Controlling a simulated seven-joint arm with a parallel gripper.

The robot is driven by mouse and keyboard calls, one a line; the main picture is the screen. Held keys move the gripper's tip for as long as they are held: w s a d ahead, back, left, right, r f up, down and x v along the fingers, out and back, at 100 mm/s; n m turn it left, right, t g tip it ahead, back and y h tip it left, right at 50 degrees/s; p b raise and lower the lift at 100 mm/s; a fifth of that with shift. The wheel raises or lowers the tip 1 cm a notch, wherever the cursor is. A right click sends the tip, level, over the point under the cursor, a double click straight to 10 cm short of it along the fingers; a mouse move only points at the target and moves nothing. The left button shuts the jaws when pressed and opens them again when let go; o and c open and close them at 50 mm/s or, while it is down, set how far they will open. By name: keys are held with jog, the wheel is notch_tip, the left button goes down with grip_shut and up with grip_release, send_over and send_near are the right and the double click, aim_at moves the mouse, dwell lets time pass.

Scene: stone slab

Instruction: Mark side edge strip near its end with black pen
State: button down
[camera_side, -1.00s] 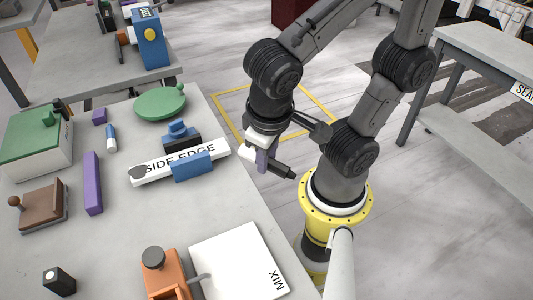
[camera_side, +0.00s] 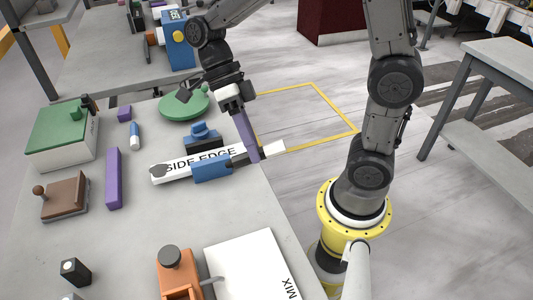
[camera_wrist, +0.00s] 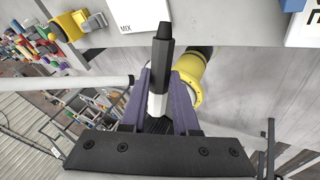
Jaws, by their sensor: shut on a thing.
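The white strip lettered SIDE EDGE (camera_side: 172,170) lies on the slab in the side view, with a grey oval patch at its left end. One blue block (camera_side: 212,169) stands against its near side and another blue piece (camera_side: 203,138) is behind it. My gripper (camera_side: 250,150), with long purple fingers, is shut on a black and white pen at the strip's right end. The pen's white end (camera_side: 273,147) points right and its dark end points left, at or just above the strip; contact is unclear. The wrist view shows the pen (camera_wrist: 163,55) between the fingers.
A green disc (camera_side: 185,104), a purple bar (camera_side: 113,178), a brown block with a knob (camera_side: 65,198) and a green-topped box (camera_side: 62,140) stand on the slab. A white MIX board (camera_side: 250,265) and an orange holder (camera_side: 178,275) are at the front.

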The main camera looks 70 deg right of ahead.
jog(key=w+d+f+m+t+y, duration=0.2)
jog(key=w+d+m+y, duration=0.15)
jog(key=d+m, duration=0.3)
jog(key=w+d+f+m+t+y, duration=0.25)
jog(key=d+m+y, duration=0.2)
jog(key=d, duration=0.25)
jog(key=shift+w+a+f, duration=0.1)
jog(key=shift+w+f, duration=0.05)
jog(key=shift+f, duration=1.25)
jog(key=shift+w+f, duration=0.1)
jog(key=shift+f, duration=1.25)
jog(key=shift+f, duration=0.6)
jog(key=shift+s+a, duration=0.2)
jog(key=shift+s, duration=0.55)
jog(key=shift+s+a, duration=0.2)
jog(key=shift+s, duration=0.5)
dwell(1.9)
